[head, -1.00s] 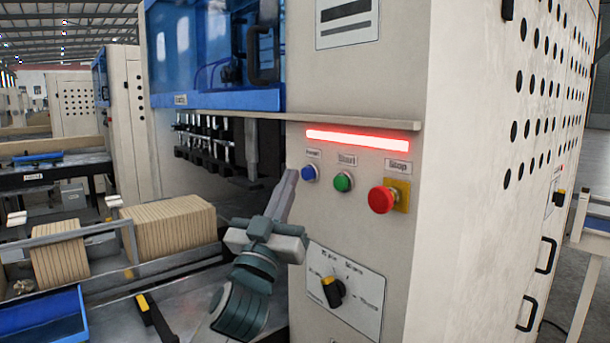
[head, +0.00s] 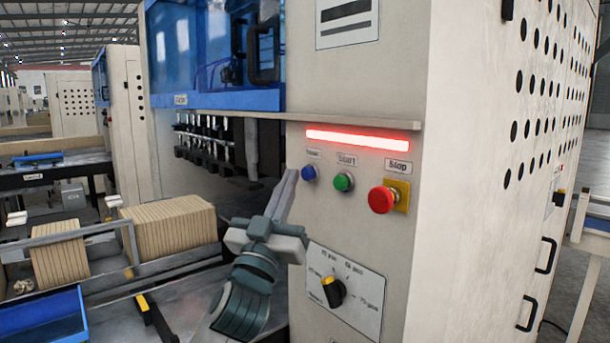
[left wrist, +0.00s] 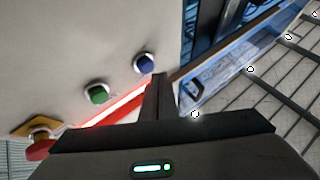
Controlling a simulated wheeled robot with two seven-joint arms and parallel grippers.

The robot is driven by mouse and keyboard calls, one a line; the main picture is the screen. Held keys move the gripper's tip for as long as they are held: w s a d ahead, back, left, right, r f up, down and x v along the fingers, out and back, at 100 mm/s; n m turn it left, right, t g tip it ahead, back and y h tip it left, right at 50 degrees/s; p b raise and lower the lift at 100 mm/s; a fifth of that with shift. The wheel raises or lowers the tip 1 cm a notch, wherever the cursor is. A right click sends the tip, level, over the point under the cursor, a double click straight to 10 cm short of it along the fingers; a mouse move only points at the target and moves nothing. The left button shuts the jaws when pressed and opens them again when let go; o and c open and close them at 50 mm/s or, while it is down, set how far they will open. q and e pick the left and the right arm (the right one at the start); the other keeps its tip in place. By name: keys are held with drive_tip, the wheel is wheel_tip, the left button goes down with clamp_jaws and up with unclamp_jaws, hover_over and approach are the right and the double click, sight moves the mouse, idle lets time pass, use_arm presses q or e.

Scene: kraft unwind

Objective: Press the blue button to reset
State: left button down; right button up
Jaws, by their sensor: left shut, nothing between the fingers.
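The blue button (head: 308,173) is at the left of a row on the cream machine panel, under a glowing red light bar (head: 358,139). It also shows in the left wrist view (left wrist: 144,63). My left gripper (head: 293,174) is shut and empty, its fingertips pointing up just left of the blue button in the head view. In the left wrist view the fingertips (left wrist: 159,78) lie close to the button in the picture; I cannot tell whether they touch it. My right gripper is not in view.
A green button (head: 343,182) and a red stop button (head: 382,199) on a yellow plate are to the right. A rotary knob (head: 333,291) sits below. A thin ledge (head: 300,119) juts out above the light bar. Stacked brown boards (head: 170,227) stand at left.

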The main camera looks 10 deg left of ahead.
use_arm(q)
drive_tip(key=shift+w, duration=0.1)
drive_tip(key=shift+w+d, duration=0.25)
drive_tip(key=shift+d, duration=0.05)
idle(0.7)
drive_tip(key=shift+w+d, duration=0.3)
drive_tip(key=shift+w, duration=0.1)
idle(0.7)
drive_tip(key=shift+s+a, duration=0.55)
drive_tip(key=shift+s, duration=0.2)
idle(0.5)
drive_tip(key=shift+s+a+p, duration=0.4)
drive_tip(key=shift+s+a, duration=0.4)
drive_tip(key=shift+s, duration=0.2)
drive_tip(key=shift+s+a+p, duration=0.4)
drive_tip(key=shift+s+a, duration=0.35)
drive_tip(key=shift+s, duration=0.25)
